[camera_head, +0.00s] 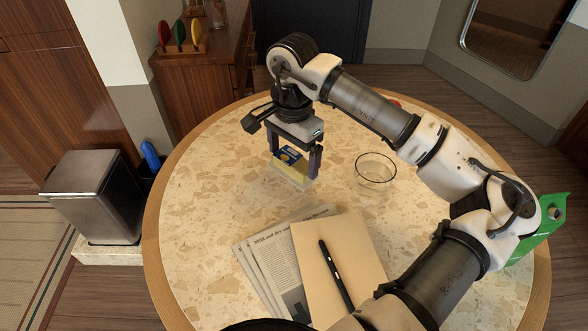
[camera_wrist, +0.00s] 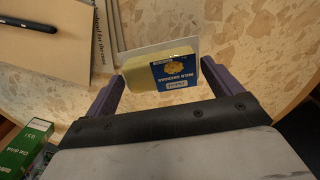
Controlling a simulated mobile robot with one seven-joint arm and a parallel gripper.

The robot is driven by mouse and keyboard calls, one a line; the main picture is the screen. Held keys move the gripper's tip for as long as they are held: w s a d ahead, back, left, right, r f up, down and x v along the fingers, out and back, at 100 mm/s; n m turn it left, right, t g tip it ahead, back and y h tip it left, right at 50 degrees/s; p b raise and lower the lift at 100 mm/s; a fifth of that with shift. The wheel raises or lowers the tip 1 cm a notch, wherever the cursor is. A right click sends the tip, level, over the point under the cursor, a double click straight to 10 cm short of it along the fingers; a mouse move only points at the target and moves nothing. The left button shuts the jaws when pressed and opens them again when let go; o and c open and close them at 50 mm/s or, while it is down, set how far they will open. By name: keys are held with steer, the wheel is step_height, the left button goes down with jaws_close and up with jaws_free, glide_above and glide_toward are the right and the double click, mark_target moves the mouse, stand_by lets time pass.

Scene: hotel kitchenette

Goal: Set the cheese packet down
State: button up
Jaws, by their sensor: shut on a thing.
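The cheese packet (camera_head: 292,166) is a yellow block with a blue label, in a pale wrapper with a wide flat edge. My gripper (camera_head: 294,170) points down and is shut on it, one purple finger at each end. In the wrist view the packet (camera_wrist: 143,78) sits between the fingertips, its blue label facing the camera. It is over the far left part of the round speckled table (camera_head: 215,165), at or just above the surface. I cannot tell if it touches.
A clear glass (camera_head: 375,178) stands to the packet's right. Newspapers (camera_head: 263,262), a tan notebook (camera_head: 365,262) and a black pen (camera_head: 337,277) lie nearer me. A green item (camera_head: 545,222) shows at the right edge. The table left of the packet is clear.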

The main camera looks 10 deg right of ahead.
mark_target(293, 171)
steer(key=shift+f, duration=2.65)
steer(key=o, duration=0.8)
steer(key=shift+o, duration=0.8)
